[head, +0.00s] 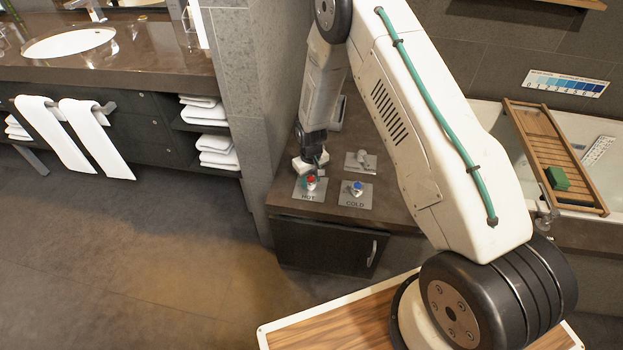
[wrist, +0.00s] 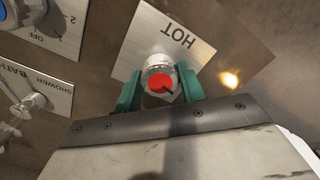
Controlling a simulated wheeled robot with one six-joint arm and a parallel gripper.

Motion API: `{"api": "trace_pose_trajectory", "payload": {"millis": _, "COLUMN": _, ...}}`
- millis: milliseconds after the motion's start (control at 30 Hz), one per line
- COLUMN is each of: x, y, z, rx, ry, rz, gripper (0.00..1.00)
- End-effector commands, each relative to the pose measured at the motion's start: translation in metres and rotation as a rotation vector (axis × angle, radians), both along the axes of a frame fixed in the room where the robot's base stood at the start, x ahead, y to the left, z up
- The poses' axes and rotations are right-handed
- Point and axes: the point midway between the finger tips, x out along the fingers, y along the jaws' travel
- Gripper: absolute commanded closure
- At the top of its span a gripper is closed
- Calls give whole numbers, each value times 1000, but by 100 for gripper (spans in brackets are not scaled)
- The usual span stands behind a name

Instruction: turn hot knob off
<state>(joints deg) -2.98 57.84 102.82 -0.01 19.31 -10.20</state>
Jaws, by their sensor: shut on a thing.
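The hot knob (head: 310,181) has a red cap and stands on a metal plate lettered HOT (head: 309,193), on the brown counter. In the wrist view the knob (wrist: 161,80) shows its red face with a dark pointer mark toward the lower right. The HOT plate (wrist: 180,38) appears upside down there. My gripper (wrist: 159,91) has its two green fingers on either side of the knob and is shut on it. In the head view my gripper (head: 314,161) comes down on the knob from behind. Scale marks around the knob are not readable.
The cold knob (head: 357,186), with a blue cap, stands on its COLD plate just right of the hot one. A shower/bath lever (head: 363,159) on another plate is behind it. A bathtub with a wooden tray (head: 550,150) and green block (head: 557,179) is at right.

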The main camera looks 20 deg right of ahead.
Motion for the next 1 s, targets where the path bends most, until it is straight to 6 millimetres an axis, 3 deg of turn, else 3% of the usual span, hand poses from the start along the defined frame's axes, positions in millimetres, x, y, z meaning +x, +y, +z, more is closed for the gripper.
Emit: {"api": "trace_pose_trajectory", "payload": {"millis": 1000, "x": -1, "y": 0, "z": 0, "rx": -1, "ry": 2, "rz": -959, "gripper": 84}}
